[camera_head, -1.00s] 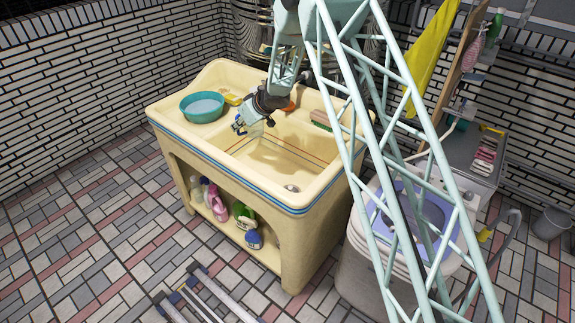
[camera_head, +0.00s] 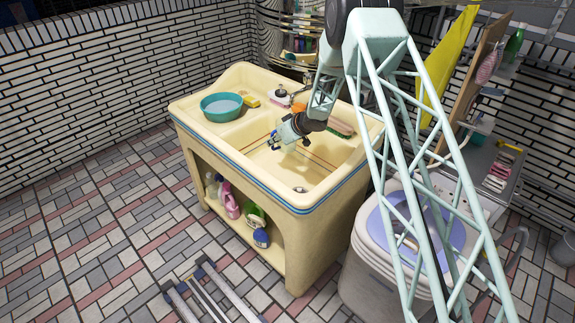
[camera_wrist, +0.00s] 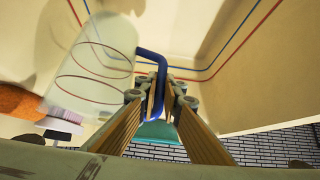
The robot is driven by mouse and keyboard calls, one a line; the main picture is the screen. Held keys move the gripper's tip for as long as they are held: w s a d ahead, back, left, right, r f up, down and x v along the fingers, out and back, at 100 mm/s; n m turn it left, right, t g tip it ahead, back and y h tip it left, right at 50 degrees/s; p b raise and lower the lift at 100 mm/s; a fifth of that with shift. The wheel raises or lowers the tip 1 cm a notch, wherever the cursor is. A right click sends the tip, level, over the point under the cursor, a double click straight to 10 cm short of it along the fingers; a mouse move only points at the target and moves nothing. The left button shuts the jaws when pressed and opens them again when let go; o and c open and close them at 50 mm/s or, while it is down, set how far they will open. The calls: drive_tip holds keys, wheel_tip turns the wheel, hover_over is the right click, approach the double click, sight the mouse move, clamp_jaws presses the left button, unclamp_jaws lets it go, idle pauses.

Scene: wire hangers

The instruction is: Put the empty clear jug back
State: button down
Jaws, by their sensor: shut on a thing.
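My gripper (camera_head: 273,143) is over the basin of the cream sink (camera_head: 228,150). The wrist view shows its fingers (camera_wrist: 165,97) shut on the blue handle (camera_wrist: 150,62) of the clear jug (camera_wrist: 95,65). The jug is see-through, with thin ring lines on its wall, and looks empty. It hangs to the left of the fingers in the wrist view, over the basin. In the head view the jug's body is too faint to make out clearly.
A teal bowl (camera_head: 221,107) with liquid sits on the sink's left side, with a yellow sponge (camera_head: 250,99) beside it. Several bottles (camera_head: 230,202) stand on the shelf below. A washer (camera_head: 390,250) stands right.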

drive_tip(key=shift+f+b, duration=1)
drive_tip(key=shift+f, duration=2.1)
drive_tip(key=shift+f+b, duration=0.6)
drive_tip(key=shift+f, duration=1.45)
drive_tip(key=c, duration=2.8)
unclamp_jaws()
drive_tip(key=shift+r, duration=0.15)
drive_tip(key=p+v, duration=0.2)
drive_tip(key=v, duration=1)
drive_tip(key=shift+d, duration=0.1)
